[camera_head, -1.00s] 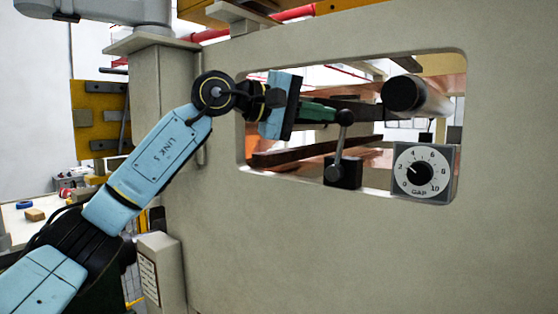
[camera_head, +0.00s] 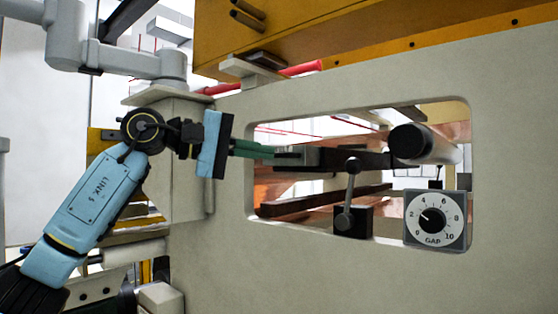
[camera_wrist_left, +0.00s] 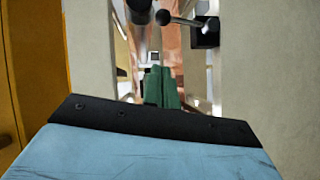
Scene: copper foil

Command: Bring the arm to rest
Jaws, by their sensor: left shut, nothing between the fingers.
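My left gripper (camera_head: 272,152) has green fingers that are shut with nothing between them. In the head view they point right, with their tips at the left part of the window opening in the beige machine panel (camera_head: 340,275). The blue arm comes in from the lower left. The fingers also show in the left wrist view (camera_wrist_left: 162,87), closed together and pointing at the opening. My right gripper is in neither view.
Around the opening are a lever with a black ball knob (camera_head: 352,166), a dark-ended roller (camera_head: 408,142) and a GAP dial (camera_head: 434,219). Copper-coloured foil (camera_head: 458,132) shows inside. A yellow beam (camera_head: 400,35) runs above. A grey robot-like arm (camera_head: 120,62) is at upper left.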

